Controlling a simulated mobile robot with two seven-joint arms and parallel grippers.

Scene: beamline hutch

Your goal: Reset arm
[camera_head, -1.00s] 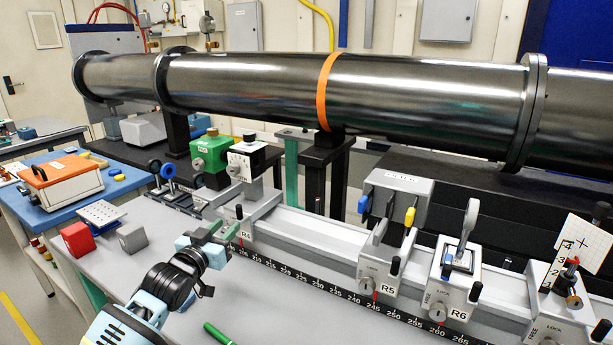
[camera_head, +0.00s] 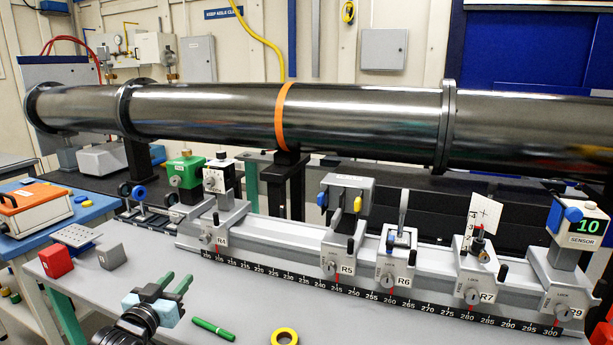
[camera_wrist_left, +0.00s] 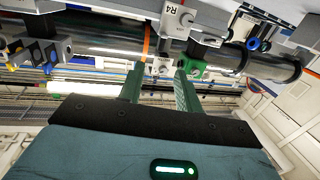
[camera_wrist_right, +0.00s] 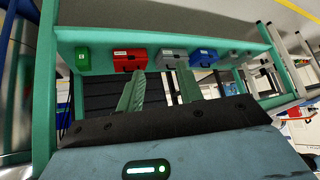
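My left gripper (camera_head: 177,279) is over the front of the grey bench (camera_head: 255,306), in front of the rail and left of the green marker. Its two green fingers are apart with nothing between them. The left wrist view also shows the parted fingers (camera_wrist_left: 159,69), with the R4 carriage (camera_wrist_left: 176,18) beyond them. My right gripper is outside the head view. In the right wrist view its fingers (camera_wrist_right: 161,69) are apart and empty, facing a green-framed rack with small boxes.
Carriages R4 (camera_head: 217,238), R5 (camera_head: 345,258), R6 (camera_head: 400,270), R7 (camera_head: 474,285) and R9 (camera_head: 562,295) sit on the scaled rail. A red block (camera_head: 56,262), grey block (camera_head: 111,256), green marker (camera_head: 213,329) and yellow ring (camera_head: 285,337) lie on the bench.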

